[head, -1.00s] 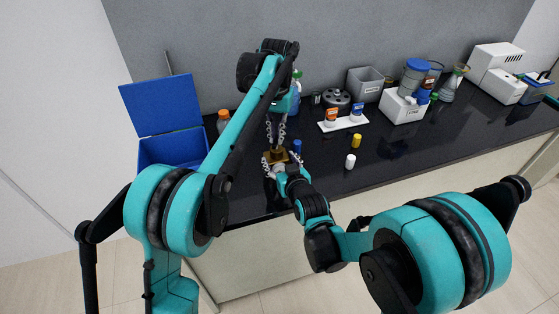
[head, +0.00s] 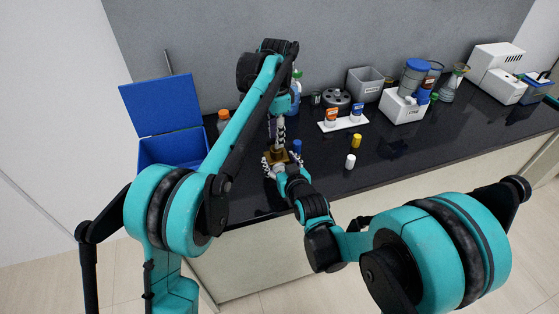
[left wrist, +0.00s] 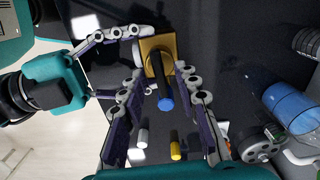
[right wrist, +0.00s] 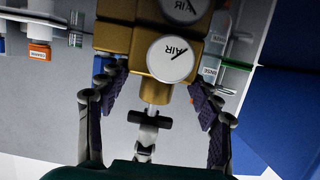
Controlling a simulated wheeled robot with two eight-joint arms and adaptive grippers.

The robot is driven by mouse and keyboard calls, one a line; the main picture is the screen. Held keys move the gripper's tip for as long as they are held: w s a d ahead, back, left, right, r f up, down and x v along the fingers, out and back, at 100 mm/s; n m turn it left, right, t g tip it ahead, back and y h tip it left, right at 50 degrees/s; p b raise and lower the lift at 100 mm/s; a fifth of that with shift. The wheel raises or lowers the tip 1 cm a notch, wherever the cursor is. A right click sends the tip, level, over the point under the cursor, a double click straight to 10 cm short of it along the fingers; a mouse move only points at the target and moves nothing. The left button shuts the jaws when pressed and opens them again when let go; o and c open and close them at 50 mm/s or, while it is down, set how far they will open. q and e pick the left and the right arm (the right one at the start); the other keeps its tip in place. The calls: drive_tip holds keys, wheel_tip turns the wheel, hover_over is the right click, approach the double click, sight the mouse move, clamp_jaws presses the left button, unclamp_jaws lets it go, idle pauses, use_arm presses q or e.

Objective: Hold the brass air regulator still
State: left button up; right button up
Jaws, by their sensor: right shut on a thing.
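The brass air regulator (head: 277,156) is at the front of the dark bench. In the right wrist view its brass body and round white gauge (right wrist: 172,60) marked AIR show upside down. My right gripper (right wrist: 157,90) is shut on the brass body, one finger at each side. My left gripper (left wrist: 160,72) is above the regulator, open. Its fingers stand apart on either side of a dark stem (left wrist: 158,80) in front of the brass block (left wrist: 150,45). I cannot tell whether they touch it.
Behind are a white rack (head: 343,123) and a grey bin (head: 365,84). An open blue box (head: 172,150) is at the left. The bench front right is clear.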

use_arm(q)
drive_tip(key=shift+r, duration=3)
use_arm(e)
drive_tip(key=o, duration=1.6)
use_arm(q)
drive_tip(key=shift+r, duration=0.1)
use_arm(e)
drive_tip(key=shift+r, duration=0.15)
use_arm(q)
drive_tip(key=shift+r+p, duration=0.5)
drive_tip(key=shift+p, duration=0.1)
use_arm(e)
drive_tip(key=shift+r, duration=0.65)
